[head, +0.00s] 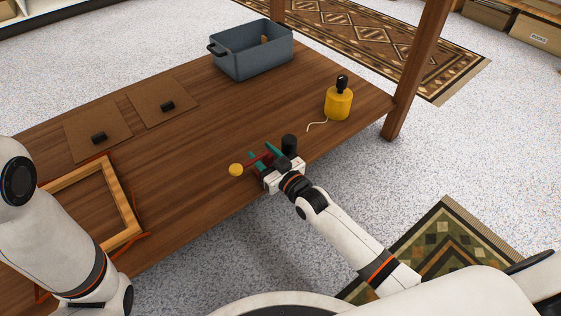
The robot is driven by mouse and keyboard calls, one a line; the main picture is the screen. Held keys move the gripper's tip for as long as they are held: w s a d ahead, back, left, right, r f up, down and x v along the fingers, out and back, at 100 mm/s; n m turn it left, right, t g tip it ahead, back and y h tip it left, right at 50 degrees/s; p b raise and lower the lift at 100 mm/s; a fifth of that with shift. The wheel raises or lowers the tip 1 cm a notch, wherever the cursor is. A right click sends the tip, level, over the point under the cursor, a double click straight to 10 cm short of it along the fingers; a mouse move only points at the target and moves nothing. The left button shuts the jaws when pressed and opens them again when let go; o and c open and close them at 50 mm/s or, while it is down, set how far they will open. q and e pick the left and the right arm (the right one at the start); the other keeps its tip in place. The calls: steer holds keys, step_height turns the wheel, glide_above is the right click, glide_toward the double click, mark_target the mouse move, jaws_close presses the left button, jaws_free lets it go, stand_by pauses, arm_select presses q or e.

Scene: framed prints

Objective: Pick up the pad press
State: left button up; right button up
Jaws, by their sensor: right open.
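I cannot tell for certain which thing is the pad press. A tool with a dark red bar (257,161) and a round yellow end (236,170) lies near the table's front edge. My right gripper (263,156) is open, its teal-tipped fingers at the red bar; whether they touch it is too small to tell. A black upright cylinder (289,143) stands just behind the gripper. Two brown square boards, the left one (84,142) and the right one (176,93), each carry a small black block. My left arm shows at lower left, its gripper out of view.
The wooden table (190,185) has a clear middle. A grey-blue bin (258,58) stands at the back. A yellow container (338,105) with a black top and white cord stands at right. A light wooden frame (118,210) lies at left by an orange-red strap (132,242).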

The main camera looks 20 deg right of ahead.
jaws_close()
steer(key=shift+r, duration=0.1)
